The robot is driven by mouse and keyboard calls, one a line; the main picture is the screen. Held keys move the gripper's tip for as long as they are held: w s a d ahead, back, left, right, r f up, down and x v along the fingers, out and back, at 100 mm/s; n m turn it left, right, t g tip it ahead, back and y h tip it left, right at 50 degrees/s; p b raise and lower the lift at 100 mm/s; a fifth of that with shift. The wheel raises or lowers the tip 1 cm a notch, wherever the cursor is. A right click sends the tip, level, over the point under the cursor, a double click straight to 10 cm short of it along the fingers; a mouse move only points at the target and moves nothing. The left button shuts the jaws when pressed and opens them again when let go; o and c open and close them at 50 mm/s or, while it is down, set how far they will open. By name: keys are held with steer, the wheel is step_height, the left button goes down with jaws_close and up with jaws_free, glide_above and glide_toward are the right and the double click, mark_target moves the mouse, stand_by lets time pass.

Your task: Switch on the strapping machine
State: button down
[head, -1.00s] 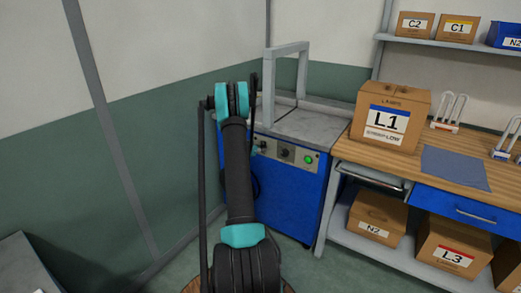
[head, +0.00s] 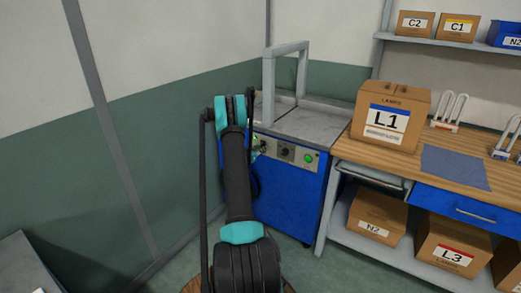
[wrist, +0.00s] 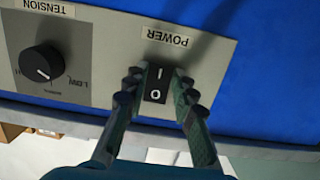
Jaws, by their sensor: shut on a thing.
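The strapping machine (head: 290,195) is a blue cabinet with a grey top and a grey arch, at the centre of the head view. The black POWER rocker switch (wrist: 156,83), marked I and O, is on its grey panel, upside down in the wrist view. My gripper (wrist: 157,98) has one finger on each side of the switch and is shut on it. In the head view my gripper (head: 259,148) is at the left end of the front panel, mostly hidden behind my arm. The switch cannot be made out there.
A TENSION knob (wrist: 41,63) sits beside the switch. A green button (head: 308,158) is at the panel's right end. A wooden workbench (head: 455,150) with a box labelled L1 (head: 390,117) stands to the right.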

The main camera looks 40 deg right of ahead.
steer(key=c, duration=1.2)
jaws_free()
steer(key=v, duration=0.7)
steer(key=shift+a, duration=0.25)
